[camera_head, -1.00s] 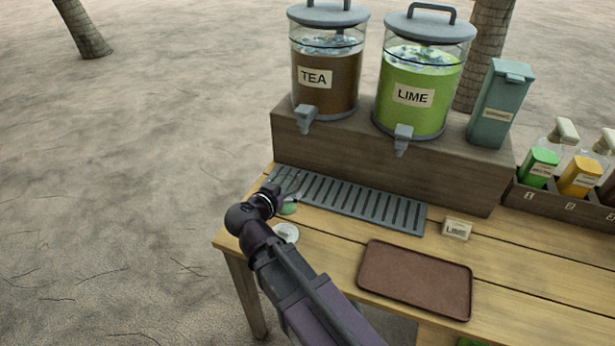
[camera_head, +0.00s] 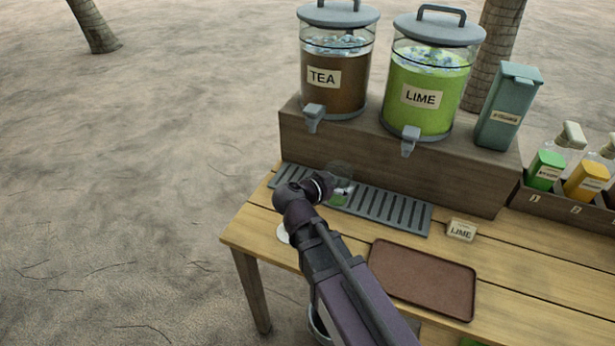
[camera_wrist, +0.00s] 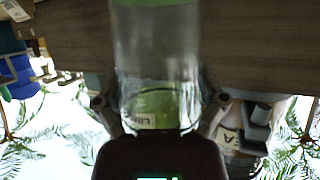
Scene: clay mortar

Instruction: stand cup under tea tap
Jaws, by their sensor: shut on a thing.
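The clear cup (camera_head: 342,168), with green showing at its bottom, is held over the grey drip tray (camera_head: 400,211). My gripper (camera_head: 343,188) is shut on the cup; in the wrist view the cup (camera_wrist: 155,50) fills the space between the two fingers. The tea tap (camera_head: 313,117) is on the brown TEA dispenser (camera_head: 335,85), up and to the left of the cup in the head view. In the wrist view a grey tap (camera_wrist: 255,125) hangs to the right of the cup. I cannot tell whether the cup touches the tray.
The LIME dispenser (camera_head: 425,95) and its tap (camera_head: 409,140) stand to the right on the wooden riser (camera_head: 455,176). A LIME card (camera_head: 461,230) and a brown tray (camera_head: 422,280) lie on the table. A bottle rack (camera_head: 565,207) is at far right.

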